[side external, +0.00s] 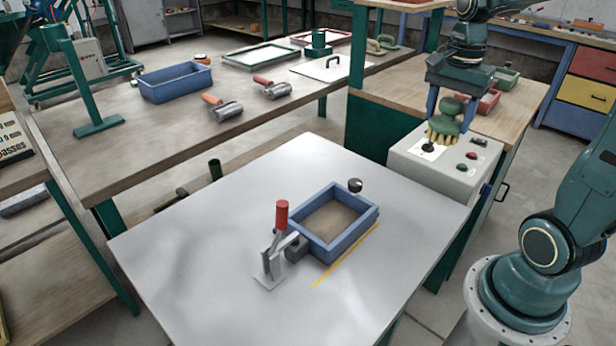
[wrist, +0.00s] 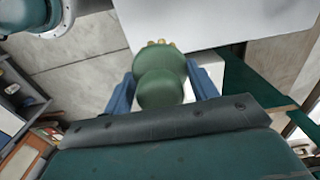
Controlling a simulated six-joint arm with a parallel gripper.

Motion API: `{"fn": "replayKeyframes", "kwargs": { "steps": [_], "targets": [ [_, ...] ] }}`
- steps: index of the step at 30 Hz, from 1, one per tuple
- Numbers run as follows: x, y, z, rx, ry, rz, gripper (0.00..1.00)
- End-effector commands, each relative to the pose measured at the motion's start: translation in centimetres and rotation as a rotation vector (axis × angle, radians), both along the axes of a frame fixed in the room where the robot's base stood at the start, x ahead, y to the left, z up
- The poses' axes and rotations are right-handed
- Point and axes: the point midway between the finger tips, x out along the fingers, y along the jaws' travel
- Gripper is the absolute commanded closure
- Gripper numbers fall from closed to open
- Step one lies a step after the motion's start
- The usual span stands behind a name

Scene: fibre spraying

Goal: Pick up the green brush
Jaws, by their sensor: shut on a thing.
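The green brush (side external: 447,113) has a rounded green handle and yellowish bristles pointing down. My gripper (side external: 450,108) is shut on its handle and holds it up at the right, in front of the wooden bench. In the side view the bristles overlap the control box, and I cannot tell the exact gap below them. In the wrist view the green brush (wrist: 160,75) sits between the two blue fingers of my gripper (wrist: 160,85). Only a few bristle tips show beyond the handle there.
A grey control box (side external: 440,165) with buttons stands under the brush. A white table (side external: 190,255) carries a blue frame (side external: 335,255) and a red-handled clamp (side external: 280,235).

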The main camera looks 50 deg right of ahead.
Motion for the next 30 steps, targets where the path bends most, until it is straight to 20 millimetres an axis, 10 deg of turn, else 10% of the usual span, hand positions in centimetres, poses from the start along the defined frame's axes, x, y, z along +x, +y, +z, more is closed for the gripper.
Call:
{"fn": "replayKeyframes", "kwargs": {
  "steps": [19, 20, 30],
  "targets": [
    [0.0, 0.0, 0.58, 0.0, 0.0, 0.0, 0.66],
    [0.0, 0.0, 0.58, 0.0, 0.0, 0.0, 0.48],
    [0.41, 0.3, 0.37, 0.0, 0.001, 0.017, 0.6]
  ]
}}
